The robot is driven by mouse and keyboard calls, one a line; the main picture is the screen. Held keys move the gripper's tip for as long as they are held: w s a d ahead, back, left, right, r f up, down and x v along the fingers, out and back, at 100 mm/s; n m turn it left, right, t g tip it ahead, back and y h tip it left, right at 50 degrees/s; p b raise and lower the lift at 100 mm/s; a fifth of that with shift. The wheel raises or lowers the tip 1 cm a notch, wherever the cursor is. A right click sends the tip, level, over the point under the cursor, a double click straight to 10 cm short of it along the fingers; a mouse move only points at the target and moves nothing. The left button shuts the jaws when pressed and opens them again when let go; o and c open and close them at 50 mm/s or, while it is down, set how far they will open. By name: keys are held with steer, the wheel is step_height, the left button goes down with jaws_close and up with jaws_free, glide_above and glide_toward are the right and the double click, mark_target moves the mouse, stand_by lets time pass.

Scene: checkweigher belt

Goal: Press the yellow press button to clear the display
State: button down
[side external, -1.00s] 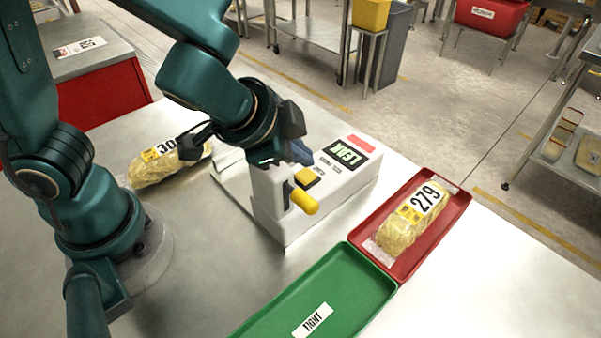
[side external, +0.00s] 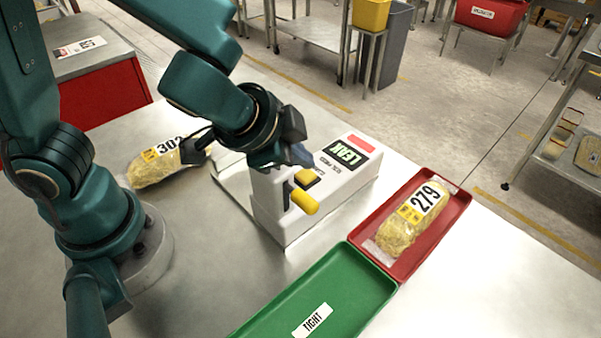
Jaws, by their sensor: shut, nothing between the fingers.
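The yellow press button (side external: 308,179) sits on top of the white machine, partly shaded beside my gripper. My gripper (side external: 302,157) is shut and empty, its blue-grey fingertips pointing down just behind the button in this view. I cannot tell whether the fingertips touch the button or the machine top. A yellow lever handle (side external: 304,201) sticks out from the front of the white machine (side external: 330,208), just below the button.
A red tray (side external: 459,205) holds a bag labelled 279 (side external: 406,229). An empty green tray (side external: 345,283) marked "TIGHT" adjoins it. Another bag labelled 302 (side external: 150,172) lies left of the machine, partly behind my wrist. The steel table is clear at front right.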

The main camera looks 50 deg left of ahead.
steer(key=shift+s+a+f, duration=0.1)
steer(key=shift+s+f, duration=0.05)
steer(key=shift+f, duration=0.8)
stand_by(1.1)
steer(key=shift+s+a+r, duration=0.2)
steer(key=shift+s+r, duration=0.25)
steer(key=shift+r, duration=0.3)
steer(key=shift+w+r, duration=0.1)
steer(key=shift+r, duration=2.45)
